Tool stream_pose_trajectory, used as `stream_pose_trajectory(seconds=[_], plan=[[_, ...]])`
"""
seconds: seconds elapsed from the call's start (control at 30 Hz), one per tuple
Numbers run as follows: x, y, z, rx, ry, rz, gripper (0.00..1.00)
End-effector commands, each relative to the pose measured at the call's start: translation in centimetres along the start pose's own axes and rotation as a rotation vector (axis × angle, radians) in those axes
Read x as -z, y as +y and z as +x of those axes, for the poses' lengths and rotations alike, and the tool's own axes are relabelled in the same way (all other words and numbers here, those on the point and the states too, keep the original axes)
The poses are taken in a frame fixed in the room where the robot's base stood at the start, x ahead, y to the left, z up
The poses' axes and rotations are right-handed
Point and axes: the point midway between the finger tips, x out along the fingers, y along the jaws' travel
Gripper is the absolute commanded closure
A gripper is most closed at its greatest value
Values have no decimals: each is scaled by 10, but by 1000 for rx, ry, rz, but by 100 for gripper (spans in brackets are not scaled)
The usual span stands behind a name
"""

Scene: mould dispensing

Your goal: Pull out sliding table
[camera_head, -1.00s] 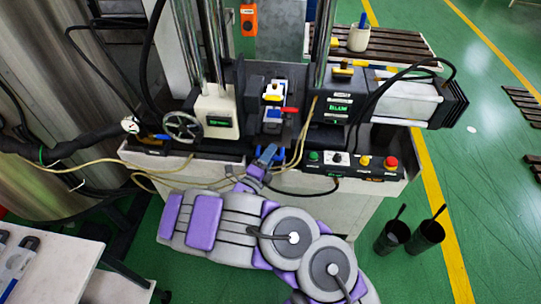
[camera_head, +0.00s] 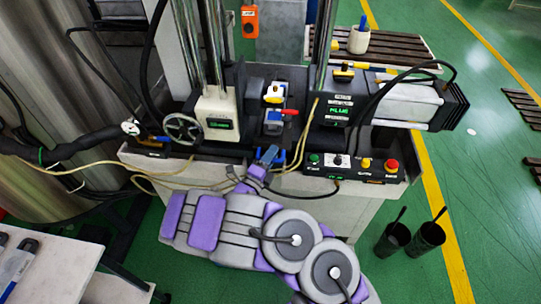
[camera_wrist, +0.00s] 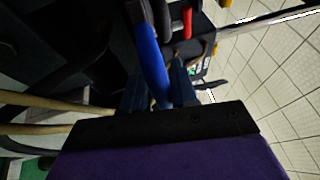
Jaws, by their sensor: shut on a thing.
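The sliding table (camera_head: 273,120) sits in the middle of the machine, between the vertical columns, with a yellow-topped part and a red handle (camera_head: 289,111) on it. A blue handle (camera_head: 281,154) shows at its front. My gripper (camera_head: 268,155) is at this blue handle, reaching in from the front. In the wrist view, the blue handle (camera_wrist: 149,58) runs down between my dark fingers (camera_wrist: 160,92), which are shut on it. The red handle (camera_wrist: 187,20) shows just beyond it. The fingertips are partly hidden in the head view.
A control panel with coloured buttons (camera_head: 352,166) is right of my gripper. A handwheel (camera_head: 182,128) is at left, and yellow cables (camera_head: 165,167) run along the front edge. Two black containers (camera_head: 410,238) stand on the green floor at right. A white table (camera_head: 50,262) is at lower left.

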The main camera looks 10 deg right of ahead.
Motion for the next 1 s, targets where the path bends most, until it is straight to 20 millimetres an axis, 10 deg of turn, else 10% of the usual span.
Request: stream_pose_trajectory(seconds=[0.47, 1.0], plan=[[9, -9, -11, 6, 6, -1, 100], [57, -37, -129, 6, 1, -3, 100]])
